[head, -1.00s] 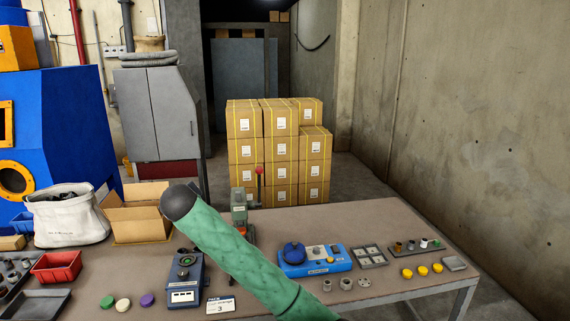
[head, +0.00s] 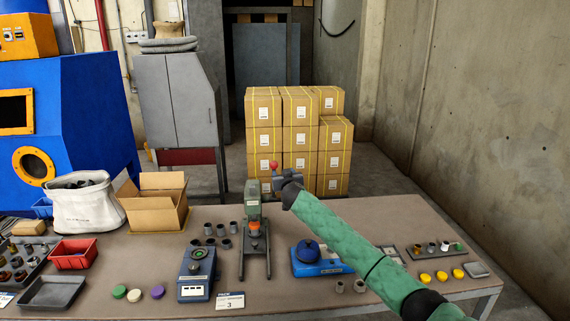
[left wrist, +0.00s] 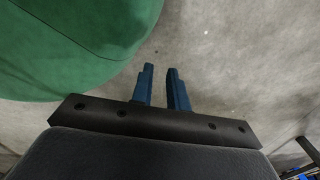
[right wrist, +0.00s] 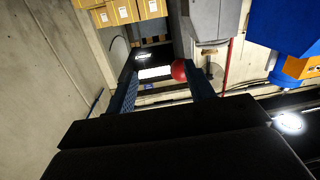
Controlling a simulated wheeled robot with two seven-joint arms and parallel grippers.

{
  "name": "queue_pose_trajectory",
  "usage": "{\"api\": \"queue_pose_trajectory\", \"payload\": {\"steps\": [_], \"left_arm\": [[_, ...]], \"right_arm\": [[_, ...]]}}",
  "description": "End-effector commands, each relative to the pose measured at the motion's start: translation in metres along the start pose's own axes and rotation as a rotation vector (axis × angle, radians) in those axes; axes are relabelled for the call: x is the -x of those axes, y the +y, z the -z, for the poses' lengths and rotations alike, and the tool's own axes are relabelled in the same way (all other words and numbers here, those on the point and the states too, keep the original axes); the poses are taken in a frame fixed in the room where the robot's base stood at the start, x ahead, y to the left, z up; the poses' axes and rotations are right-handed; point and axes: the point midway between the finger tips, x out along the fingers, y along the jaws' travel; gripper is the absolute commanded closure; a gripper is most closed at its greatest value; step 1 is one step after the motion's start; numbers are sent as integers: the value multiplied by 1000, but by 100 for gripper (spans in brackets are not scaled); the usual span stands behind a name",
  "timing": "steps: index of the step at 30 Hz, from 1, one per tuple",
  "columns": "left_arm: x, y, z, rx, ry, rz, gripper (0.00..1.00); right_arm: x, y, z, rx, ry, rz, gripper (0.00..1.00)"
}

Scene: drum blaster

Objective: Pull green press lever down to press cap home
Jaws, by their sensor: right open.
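The green press (head: 252,207) stands upright on the bench, with an orange piece (head: 254,226) under its head. Its lever ends in a red knob (head: 274,165) at the upper right of the press. My right gripper (head: 277,181) is at the lever, just below the knob in the head view. In the right wrist view the red knob (right wrist: 179,70) shows beside the right-hand finger, and the blue fingers (right wrist: 160,85) are wide apart. Contact with the lever cannot be told. My left gripper (left wrist: 162,80) is empty, its fingers apart, above grey floor.
Right of the press is a blue fixture (head: 312,262), partly behind my right arm. Left of it is a blue-grey gauge box (head: 196,272). Several dark cups (head: 222,230) stand behind that box. An open carton (head: 157,203) and white bag (head: 85,205) are further left.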

Motion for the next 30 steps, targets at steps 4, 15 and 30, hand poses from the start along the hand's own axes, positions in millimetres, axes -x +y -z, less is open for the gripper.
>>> {"api": "queue_pose_trajectory", "payload": {"steps": [4, 15, 30], "left_arm": [[1, 0, 17, 0, 83, 0, 84], [3, 0, 20, 0, 128, 0, 84], [0, 1, -24, 0, 99, -2, 84]], "right_arm": [[1, -13, 10, -106, 44, 67, 47], [-4, -21, 17, -264, 59, 112, 47], [-58, -26, 20, -262, 58, 109, 47]]}}
